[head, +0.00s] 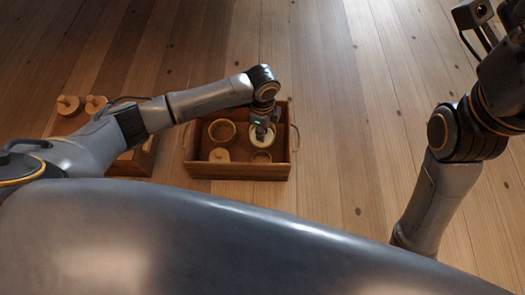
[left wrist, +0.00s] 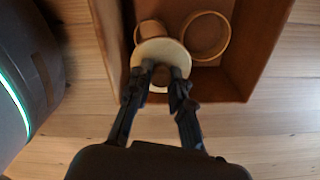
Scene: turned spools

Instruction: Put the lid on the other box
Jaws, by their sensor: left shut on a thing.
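A wooden tray (head: 240,172) with side handles stands on the floor. My left gripper (head: 263,133) is over its right part, shut on a pale round lid (head: 259,144). In the left wrist view the fingers (left wrist: 160,76) close on the knob at the middle of the lid (left wrist: 150,50). A larger open round box (head: 222,131) and a smaller round one (head: 262,157) are in the tray. In the left wrist view one open round box (left wrist: 206,36) is clear and another (left wrist: 148,30) is partly hidden behind the lid. My right gripper (head: 468,38) is at the upper right, away from the tray.
A small wooden piece with a knob (head: 219,155) sits in the tray's front left. A second wooden tray (head: 138,160) stands to the left, partly behind my left arm, with turned spools (head: 68,104) near its far corner. The plank floor right of the tray is clear.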

